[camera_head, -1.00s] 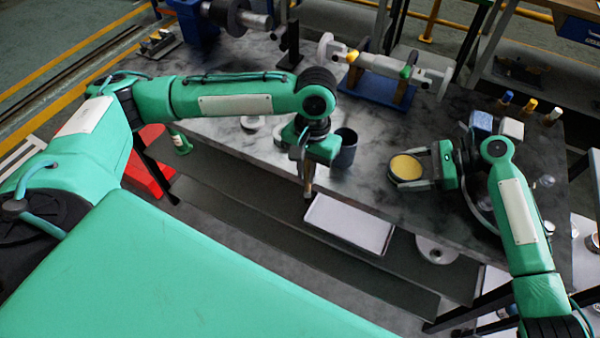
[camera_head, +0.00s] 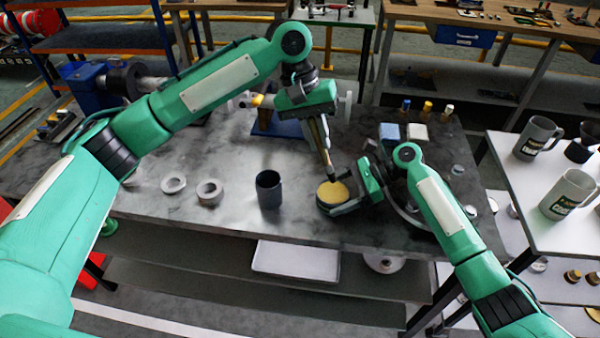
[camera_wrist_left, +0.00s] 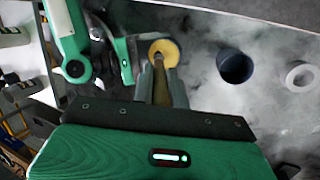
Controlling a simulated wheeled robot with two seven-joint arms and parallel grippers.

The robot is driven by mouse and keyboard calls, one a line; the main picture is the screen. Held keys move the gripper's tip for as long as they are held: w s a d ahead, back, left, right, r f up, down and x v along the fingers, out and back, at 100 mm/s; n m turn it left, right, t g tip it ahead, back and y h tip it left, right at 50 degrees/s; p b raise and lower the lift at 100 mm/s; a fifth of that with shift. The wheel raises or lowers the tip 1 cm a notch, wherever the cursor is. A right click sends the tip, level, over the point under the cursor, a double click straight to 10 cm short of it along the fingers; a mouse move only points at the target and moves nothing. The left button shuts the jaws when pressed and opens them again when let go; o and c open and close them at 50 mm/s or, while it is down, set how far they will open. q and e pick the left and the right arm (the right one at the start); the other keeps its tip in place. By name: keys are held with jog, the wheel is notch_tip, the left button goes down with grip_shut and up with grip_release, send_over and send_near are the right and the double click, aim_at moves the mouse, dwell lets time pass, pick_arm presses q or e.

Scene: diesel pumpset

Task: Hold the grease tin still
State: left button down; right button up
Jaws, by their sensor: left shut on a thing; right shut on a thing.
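The grease tin (camera_head: 328,197) is a low, round, dark-sided tin full of yellow grease. It stands upright at the front of the grey bench, and its yellow top shows in the left wrist view (camera_wrist_left: 172,46). My right gripper (camera_head: 343,206) is shut on the tin from the right, a finger along its side. My left gripper (camera_head: 318,132) is shut on a slim brownish tool, perhaps a brush (camera_head: 326,158), pointing down over the tin. The tool also shows in the left wrist view (camera_wrist_left: 160,85). Its dark tip is at the grease; I cannot tell whether it touches.
A dark cup (camera_head: 269,190) stands left of the tin, with pale rings (camera_head: 210,192) further left. A blue stand (camera_head: 275,124) is behind. Small bottles (camera_head: 427,111) stand at the back right. A white tray (camera_head: 296,261) lies below the bench edge.

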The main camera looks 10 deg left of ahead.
aim_at(319, 148)
pick_arm(q)
jog(key=shift+w+d+f, duration=0.1)
jog(key=shift+w+f, duration=0.15)
jog(key=shift+f, duration=0.5)
jog(key=shift+w+d+f, duration=0.1)
jog(key=shift+w+f, duration=0.15)
jog(key=shift+f, duration=0.55)
jog(key=shift+w+d+f, duration=0.1)
jog(key=shift+w+f, duration=0.15)
jog(key=shift+f, duration=0.5)
jog(key=shift+f, duration=0.75)
dwell(0.7)
notch_tip(319, 148, up, 7)
dwell(0.8)
dwell(0.5)
pick_arm(e)
jog(key=o, duration=1.3)
jog(key=shift+c, duration=0.2)
jog(key=shift+d, duration=0.1)
